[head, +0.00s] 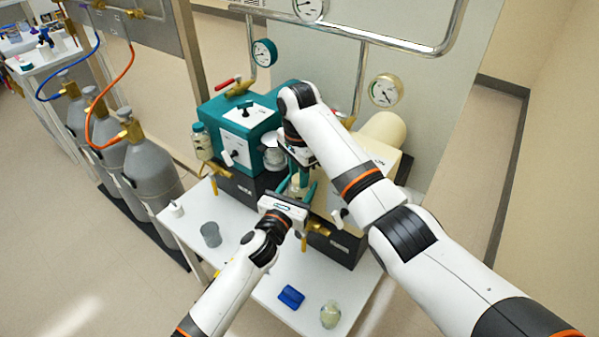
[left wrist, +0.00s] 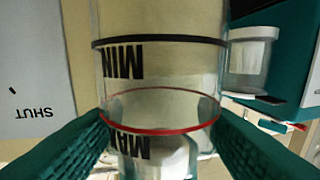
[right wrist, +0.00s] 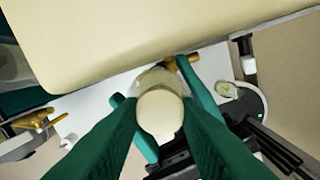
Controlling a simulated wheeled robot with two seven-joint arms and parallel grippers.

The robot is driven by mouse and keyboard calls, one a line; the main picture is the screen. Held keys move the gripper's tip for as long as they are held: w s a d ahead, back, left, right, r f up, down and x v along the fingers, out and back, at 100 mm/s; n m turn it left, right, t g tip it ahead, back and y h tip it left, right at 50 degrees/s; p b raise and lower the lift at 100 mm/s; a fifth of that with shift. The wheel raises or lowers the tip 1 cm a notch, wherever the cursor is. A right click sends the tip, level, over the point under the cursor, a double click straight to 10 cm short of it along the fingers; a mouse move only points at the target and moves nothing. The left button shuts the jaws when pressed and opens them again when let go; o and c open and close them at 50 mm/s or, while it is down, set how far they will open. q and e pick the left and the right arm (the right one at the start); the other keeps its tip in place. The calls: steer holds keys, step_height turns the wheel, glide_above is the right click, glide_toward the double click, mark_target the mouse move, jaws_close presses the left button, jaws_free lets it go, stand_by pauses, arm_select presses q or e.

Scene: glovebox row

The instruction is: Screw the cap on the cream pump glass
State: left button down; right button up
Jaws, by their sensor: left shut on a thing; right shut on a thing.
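The cream pump (head: 335,165) stands at the back right of the white table, partly behind my right arm. The clear glass (left wrist: 160,75) has a black MIN ring and a red MAX ring, and its lettering reads upside down. My left gripper (head: 296,186) is shut on the glass, a finger on each side near the red ring. My right gripper (right wrist: 162,112) is shut on the round cream cap (right wrist: 160,108). The left gripper's teal fingers show just beyond the cap in the right wrist view. I cannot tell whether cap and glass touch.
A teal pump (head: 240,118) stands left of the cream one, with a glass jar (head: 273,158) between them. A grey cup (head: 211,234), small white bottle (head: 176,209), blue block (head: 291,296) and greenish jar (head: 330,315) are on the table. Gas cylinders (head: 148,170) stand left.

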arm_select(q)
steer(key=shift+f, duration=0.15)
arm_select(e)
steer(key=m, duration=0.7)
steer(key=o, duration=1)
steer(key=shift+w, duration=0.1)
steer(key=shift+d+r, duration=0.1)
steer(key=shift+r, duration=0.05)
